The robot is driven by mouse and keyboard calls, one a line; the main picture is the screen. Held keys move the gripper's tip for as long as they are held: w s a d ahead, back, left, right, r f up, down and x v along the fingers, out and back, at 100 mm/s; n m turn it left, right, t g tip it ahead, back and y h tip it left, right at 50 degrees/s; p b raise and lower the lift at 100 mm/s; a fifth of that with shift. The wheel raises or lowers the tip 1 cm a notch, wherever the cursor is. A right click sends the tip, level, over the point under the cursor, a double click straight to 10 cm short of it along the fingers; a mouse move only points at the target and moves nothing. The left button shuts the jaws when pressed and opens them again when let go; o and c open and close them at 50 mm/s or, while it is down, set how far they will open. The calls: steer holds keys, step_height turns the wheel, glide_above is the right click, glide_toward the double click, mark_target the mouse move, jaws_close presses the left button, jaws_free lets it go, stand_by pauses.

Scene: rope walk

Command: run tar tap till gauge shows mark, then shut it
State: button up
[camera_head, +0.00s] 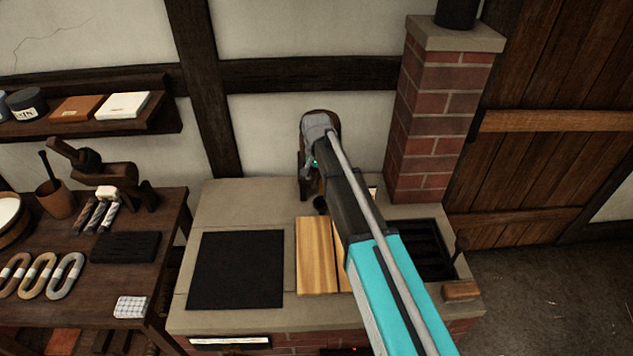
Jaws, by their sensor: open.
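My arm reaches in from the lower right over the brick stove (232,190). My gripper (309,170) is at the arm's far end, over the back of the stove top, mostly hidden by my own wrist and links. Its jaws are open, and I see nothing held in them. A brown rounded thing (331,117) shows just behind my wrist; I cannot tell what it is. A small pale and red piece (373,192) shows right of my arm, too small to read. I cannot make out the tar tap, the gauge or its mark.
A black plate (237,269) and a wooden board (317,256) lie on the stove top. A dark grate (427,249) is at right, below the brick chimney (440,130). A bench (172,215) with rope coils and tools stands left, under a wall shelf (150,122).

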steer(key=shift+f, duration=0.25)
jaws_close()
stand_by(0.3)
